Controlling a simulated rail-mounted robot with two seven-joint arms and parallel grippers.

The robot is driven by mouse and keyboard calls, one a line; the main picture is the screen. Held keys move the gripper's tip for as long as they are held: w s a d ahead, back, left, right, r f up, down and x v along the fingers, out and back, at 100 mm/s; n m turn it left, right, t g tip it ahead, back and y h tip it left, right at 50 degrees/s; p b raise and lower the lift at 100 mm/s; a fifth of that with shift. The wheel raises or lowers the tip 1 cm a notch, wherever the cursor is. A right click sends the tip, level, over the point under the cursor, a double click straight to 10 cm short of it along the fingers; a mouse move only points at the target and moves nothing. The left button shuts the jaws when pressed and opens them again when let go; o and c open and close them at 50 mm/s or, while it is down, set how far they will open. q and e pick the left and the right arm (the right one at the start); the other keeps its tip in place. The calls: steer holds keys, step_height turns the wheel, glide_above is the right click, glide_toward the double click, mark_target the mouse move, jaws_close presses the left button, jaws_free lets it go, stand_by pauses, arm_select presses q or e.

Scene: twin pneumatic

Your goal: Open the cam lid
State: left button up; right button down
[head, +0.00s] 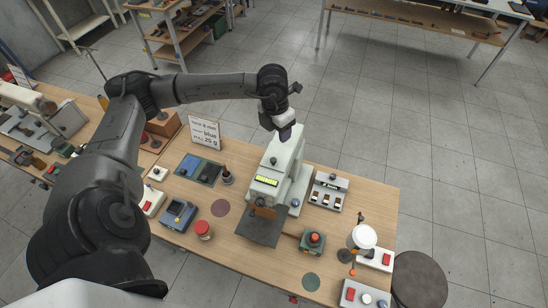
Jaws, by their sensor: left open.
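A pale grey bench machine (288,158) stands upright near the middle of the wooden table, with a lit yellow-green display on its front and a dark plate at its foot. I cannot tell for certain which part of it is the cam lid; no lid stands visibly raised. My left gripper (286,133) points down at the top of the machine, with its open jaws small and dark there. I cannot tell whether it touches the housing. The gripper and wrist hide part of the machine's top. My right gripper is out of the picture.
A switch box (328,192) stands right of the machine, and a red-button box (313,241) in front. A white round-topped item (361,237) stands at the right. A round stool (419,280) is beside the table.

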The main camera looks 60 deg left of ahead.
mark_target(274, 159)
arm_select(q)
steer(key=shift+n+g, duration=0.5)
steer(key=shift+n, duration=0.1)
steer(key=f+p, duration=0.1)
steer(key=f, duration=0.3)
steer(key=s+f+p, duration=0.1)
steer(key=f, duration=0.4)
steer(key=f+p, duration=0.1)
steer(key=f, duration=0.4)
steer(key=shift+s+a, duration=0.15)
steer(key=shift+a, duration=0.1)
jaws_close()
